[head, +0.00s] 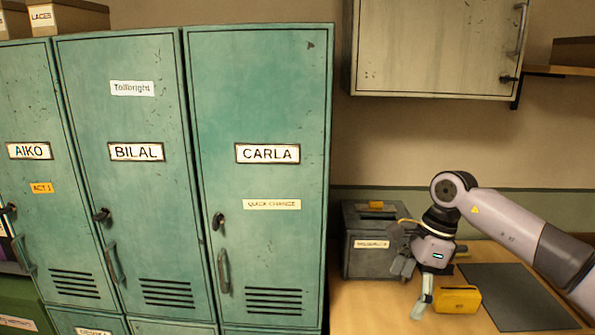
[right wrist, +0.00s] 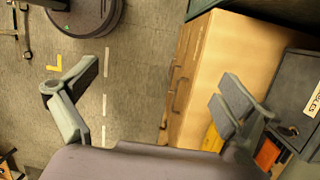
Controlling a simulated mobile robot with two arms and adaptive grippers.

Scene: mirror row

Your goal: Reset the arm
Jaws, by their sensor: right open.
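My right arm (head: 515,218) comes in from the right in the head view. Its gripper (head: 412,284) hangs fingers-down over the wooden worktop (head: 365,315), in front of a grey metal box and left of a small yellow case (head: 458,299). In the right wrist view the gripper (right wrist: 150,100) shows its two fingers wide apart with nothing between them. Beyond them are the floor and the wooden table side. My left gripper is not in view.
Teal lockers with name plates, CARLA's (head: 258,190) nearest, stand left of the worktop. The grey metal box (head: 374,262) sits at its back left, and a dark mat (head: 515,293) lies at right. A wall cabinet (head: 435,50) hangs above. Wall space between is clear.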

